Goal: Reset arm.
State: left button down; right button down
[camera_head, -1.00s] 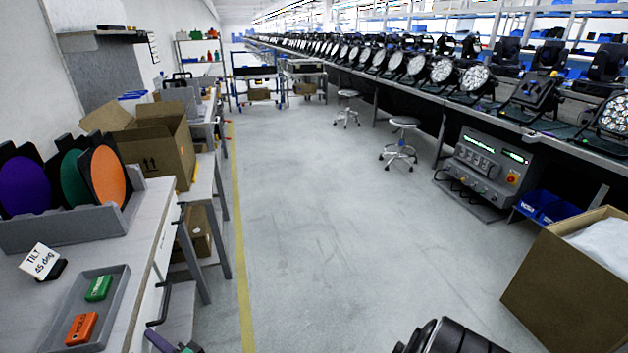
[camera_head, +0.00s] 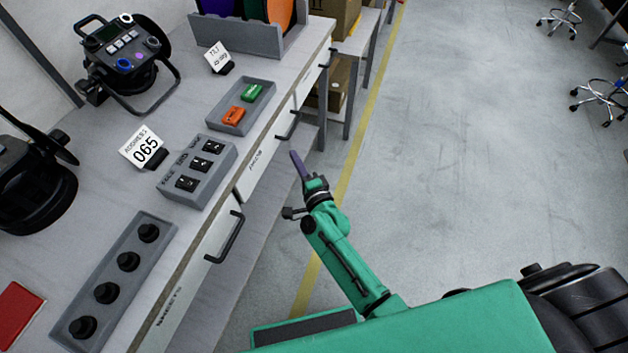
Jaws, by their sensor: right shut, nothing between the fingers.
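My right gripper (camera_head: 297,163) is at the middle of the camera_head view, at the end of my green arm. Its fingers are shut, with nothing between them. It is over the aisle floor beside the bench front, apart from the drawer handles. My left gripper is not in view.
The bench (camera_head: 75,190) on the left holds a grey tray (camera_head: 222,124) with a green and an orange block, a switch box (camera_head: 218,172), a knob strip (camera_head: 112,262) and a stage light (camera_head: 127,55). Drawer handles (camera_head: 236,240) stick out from its front.

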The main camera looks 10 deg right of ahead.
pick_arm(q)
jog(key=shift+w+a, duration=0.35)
pick_arm(e)
jog(key=v, duration=0.7)
jog(key=shift+a+f, duration=0.2)
